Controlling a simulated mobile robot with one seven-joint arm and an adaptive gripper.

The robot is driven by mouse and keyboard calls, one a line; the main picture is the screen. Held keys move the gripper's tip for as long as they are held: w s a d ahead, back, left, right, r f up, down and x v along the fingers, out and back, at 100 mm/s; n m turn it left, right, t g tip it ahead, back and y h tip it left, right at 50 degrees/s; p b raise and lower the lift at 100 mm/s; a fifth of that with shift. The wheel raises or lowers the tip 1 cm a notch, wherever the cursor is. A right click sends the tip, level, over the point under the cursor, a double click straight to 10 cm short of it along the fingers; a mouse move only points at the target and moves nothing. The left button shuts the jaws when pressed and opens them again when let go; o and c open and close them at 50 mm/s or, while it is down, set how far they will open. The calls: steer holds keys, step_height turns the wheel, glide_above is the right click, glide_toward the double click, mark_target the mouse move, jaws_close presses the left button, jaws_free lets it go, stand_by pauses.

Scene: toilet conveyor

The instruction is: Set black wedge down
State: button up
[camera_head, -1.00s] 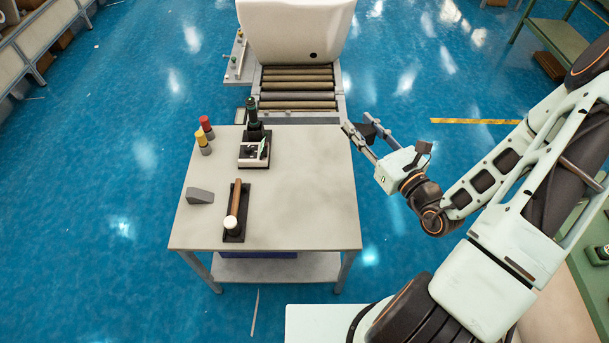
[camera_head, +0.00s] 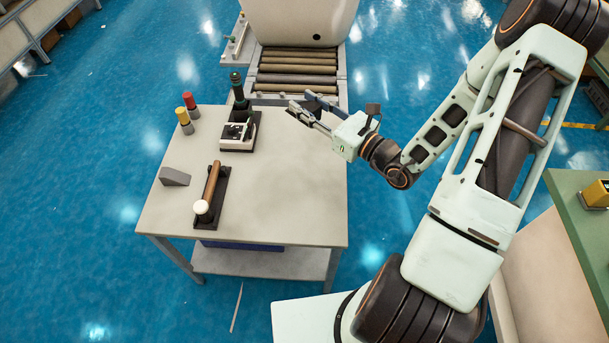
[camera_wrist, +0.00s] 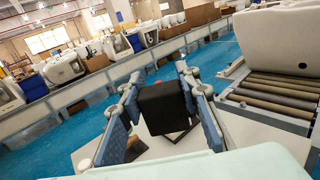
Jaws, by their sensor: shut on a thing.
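My gripper (camera_head: 305,107) is above the far right part of the grey table (camera_head: 285,195). It is shut on the black wedge (camera_wrist: 164,107), which sits between the two blue-padded fingers in the wrist view. In the head view the wedge (camera_head: 313,100) is small and partly hidden by the fingers. How high it is above the table is hard to tell.
A grey wedge (camera_head: 174,176) and a mallet (camera_head: 211,190) in a black tray are on the table's left half. A boxed device (camera_head: 237,135), a dark bottle-like tool (camera_head: 238,90), and red (camera_head: 190,102) and yellow (camera_head: 184,120) pieces stand farther back. A roller conveyor (camera_head: 297,70) lies beyond. The table's right half is clear.

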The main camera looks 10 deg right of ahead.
steer(key=w+a+f+n+g+y+b, duration=0.2)
steer(key=a+f+b, duration=0.2)
steer(key=f+b, duration=0.4)
steer(key=w+a+f+n+g+y+b, duration=0.1)
steer(key=w+a+f+g+y+b, duration=0.1)
steer(key=a+f+b, duration=0.45)
steer(key=b, duration=0.7)
glide_above(316, 189)
steer(key=a, duration=0.1)
steer(key=f, duration=0.8)
steer(key=shift+w+f, duration=0.15)
steer(key=shift+w, duration=0.25)
steer(key=shift+s+d+f, duration=0.1)
steer(key=shift+d+f, duration=0.05)
steer(key=shift+f, duration=0.15)
steer(key=shift+s+d+f+b, duration=0.1)
steer(key=shift+d+f+b, duration=0.1)
steer(key=shift+f, duration=0.5)
steer(key=shift+s+d+f+b, duration=0.15)
steer(key=shift+f+b, duration=0.1)
steer(key=shift+f, duration=0.45)
steer(key=shift+s+d+f+b, duration=0.1)
steer(key=shift+f+b, duration=0.1)
steer(key=shift+f, duration=0.5)
steer(key=shift+f, duration=0.2)
steer(key=o, duration=1.3)
steer(key=shift+c, duration=0.2)
